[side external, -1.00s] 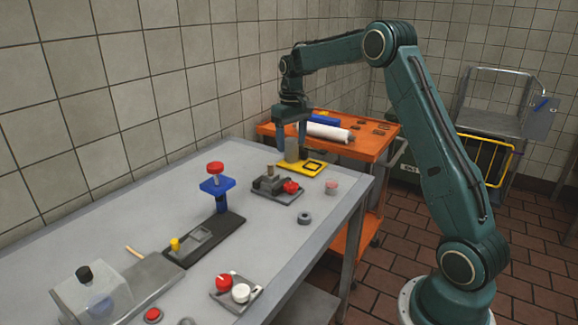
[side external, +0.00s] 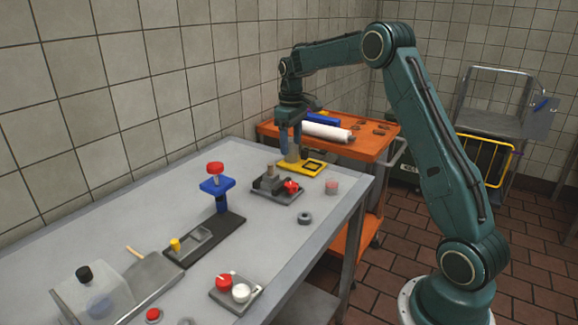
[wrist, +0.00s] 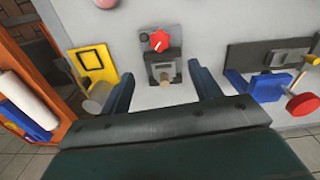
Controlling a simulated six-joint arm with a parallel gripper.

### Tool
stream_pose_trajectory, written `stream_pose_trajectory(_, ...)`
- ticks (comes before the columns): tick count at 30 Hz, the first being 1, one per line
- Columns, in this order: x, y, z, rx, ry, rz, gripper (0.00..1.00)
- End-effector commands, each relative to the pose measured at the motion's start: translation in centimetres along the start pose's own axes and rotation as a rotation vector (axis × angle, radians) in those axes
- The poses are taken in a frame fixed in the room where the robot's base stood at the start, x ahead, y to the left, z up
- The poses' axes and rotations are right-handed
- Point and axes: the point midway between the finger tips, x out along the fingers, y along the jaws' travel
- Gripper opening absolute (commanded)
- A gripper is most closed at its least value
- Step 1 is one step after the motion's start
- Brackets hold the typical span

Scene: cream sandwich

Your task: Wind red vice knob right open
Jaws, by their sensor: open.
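The red vice knob (side external: 291,187) is on the front of a small dark grey vice (side external: 262,186) on the steel table. In the wrist view the star-shaped red knob (wrist: 159,41) is at the far side of the vice (wrist: 152,70). A tan peg (wrist: 166,80) stands at the vice jaws. My gripper (side external: 290,152) is open and empty, above the table toward its far end. In the wrist view its fingers (wrist: 160,76) are spread on either side of the vice, apart from the knob.
A yellow plate (side external: 312,168) with a grey cylinder (side external: 293,155) stands close beside the vice. A blue stand with a red knob (side external: 215,167) is on the other side.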

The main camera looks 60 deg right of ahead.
Motion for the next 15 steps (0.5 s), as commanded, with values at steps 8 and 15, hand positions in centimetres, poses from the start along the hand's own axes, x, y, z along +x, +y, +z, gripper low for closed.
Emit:
stream_pose_trajectory(8, 2.5, 0.0, 0.1, 0.001, -0.003, -0.002, 0.63)
stream_pose_trajectory(15, 6.0, 0.0, 0.1, 0.002, -0.003, -0.002, 0.63)
